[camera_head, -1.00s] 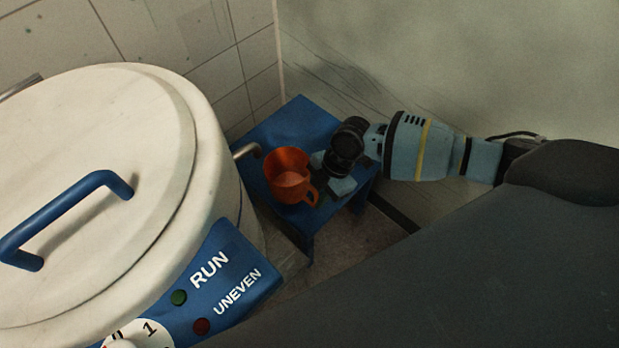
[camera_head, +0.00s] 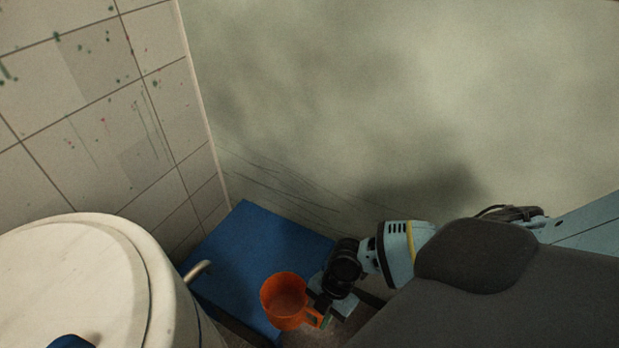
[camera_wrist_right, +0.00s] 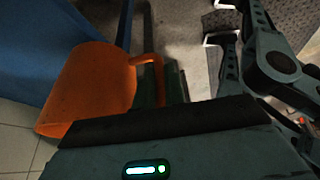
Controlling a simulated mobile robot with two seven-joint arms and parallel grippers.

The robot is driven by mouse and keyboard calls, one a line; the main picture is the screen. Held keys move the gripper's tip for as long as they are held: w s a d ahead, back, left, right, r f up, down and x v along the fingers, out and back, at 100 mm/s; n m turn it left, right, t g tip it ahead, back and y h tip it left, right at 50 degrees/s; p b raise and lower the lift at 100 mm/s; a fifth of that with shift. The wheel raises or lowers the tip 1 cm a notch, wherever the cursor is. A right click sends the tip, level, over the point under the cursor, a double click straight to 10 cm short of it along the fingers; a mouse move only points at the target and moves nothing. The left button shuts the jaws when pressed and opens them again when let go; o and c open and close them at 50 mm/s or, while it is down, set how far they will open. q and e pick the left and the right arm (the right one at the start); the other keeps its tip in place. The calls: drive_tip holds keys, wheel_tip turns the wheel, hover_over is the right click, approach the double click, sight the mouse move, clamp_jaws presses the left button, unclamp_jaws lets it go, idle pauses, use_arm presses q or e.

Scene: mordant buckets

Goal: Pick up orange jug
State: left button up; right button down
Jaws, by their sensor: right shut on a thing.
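The orange jug (camera_head: 284,300) is upright at the end of my right arm in the head view, with its handle toward my gripper. It appears in front of the blue table's near edge. My right gripper (camera_head: 326,306) is shut on the jug's handle. In the right wrist view the jug (camera_wrist_right: 92,88) fills the left side, and its handle meets the gripper's fingers (camera_wrist_right: 160,85). My left gripper is in neither view.
The blue table (camera_head: 262,243) stands in the corner, its visible top bare. A large white lidded vat (camera_head: 80,265) with a metal spout (camera_head: 197,271) stands at left. A tiled wall (camera_head: 95,110) and a plain wall (camera_head: 400,100) close off the back.

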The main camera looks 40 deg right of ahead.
drive_tip(key=s+d+p, duration=0.3)
drive_tip(key=s+d, duration=0.3)
drive_tip(key=s, duration=0.6)
drive_tip(key=shift+s, duration=0.2)
drive_tip(key=shift+d, duration=0.15)
drive_tip(key=shift+r, duration=0.1)
